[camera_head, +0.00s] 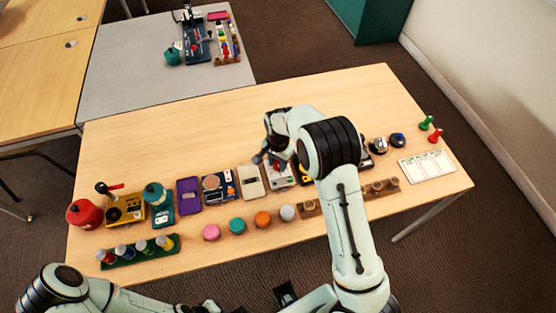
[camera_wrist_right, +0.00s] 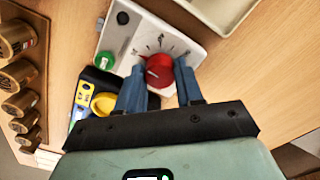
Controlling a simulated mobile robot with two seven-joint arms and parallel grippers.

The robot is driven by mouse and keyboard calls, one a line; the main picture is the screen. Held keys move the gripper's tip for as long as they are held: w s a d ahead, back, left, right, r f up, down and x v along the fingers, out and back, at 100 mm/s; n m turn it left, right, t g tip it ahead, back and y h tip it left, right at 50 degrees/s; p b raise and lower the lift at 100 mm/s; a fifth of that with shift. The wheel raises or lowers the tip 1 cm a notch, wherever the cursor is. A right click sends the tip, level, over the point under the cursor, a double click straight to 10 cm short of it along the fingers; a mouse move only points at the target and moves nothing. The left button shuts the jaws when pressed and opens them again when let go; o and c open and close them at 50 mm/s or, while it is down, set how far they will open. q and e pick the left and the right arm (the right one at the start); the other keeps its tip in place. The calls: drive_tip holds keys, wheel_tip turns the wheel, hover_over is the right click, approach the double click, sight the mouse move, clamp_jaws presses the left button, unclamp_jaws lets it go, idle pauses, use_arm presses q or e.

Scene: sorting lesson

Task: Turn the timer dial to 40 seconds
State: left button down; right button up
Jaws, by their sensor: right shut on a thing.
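The timer is a pale box (camera_head: 283,182) in the middle of the row on the wooden table. In the right wrist view its white face (camera_wrist_right: 150,27) carries a printed scale around a red dial (camera_wrist_right: 159,71). A green button (camera_wrist_right: 105,60) and a small dark knob (camera_wrist_right: 122,18) sit beside the scale. My right gripper (camera_wrist_right: 160,82) is shut on the red dial, one blue finger on each side. The dial's exact setting is too small to read. In the head view my right arm partly covers the timer. My left arm (camera_head: 130,301) lies low at the bottom left; its fingers are not clear.
Left of the timer are a beige box (camera_head: 250,182), a blue panel (camera_head: 218,187) and a purple tray (camera_head: 188,196). Coloured discs (camera_head: 237,226) lie in front. A yellow-and-black device (camera_wrist_right: 101,103) is close by the gripper. The table's far side is clear.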

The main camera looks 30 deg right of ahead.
drive_tip(key=m+p, duration=0.2)
drive_tip(key=m, duration=0.3)
drive_tip(key=shift+w+r+m, duration=0.1)
drive_tip(key=shift+r+m, duration=0.05)
drive_tip(key=shift+m, duration=0.15)
drive_tip(key=m+p, duration=0.1)
drive_tip(key=m, duration=0.1)
drive_tip(key=shift+m, duration=0.3)
use_arm(q)
drive_tip(key=w+r+p, duration=0.1)
drive_tip(key=w+r, duration=0.3)
drive_tip(key=r, duration=0.1)
drive_tip(key=shift+w+r, duration=0.15)
drive_tip(key=shift+r, duration=0.25)
use_arm(e)
drive_tip(key=shift+m, duration=1.5)
drive_tip(key=o, duration=1)
drive_tip(key=shift+o, duration=0.2)
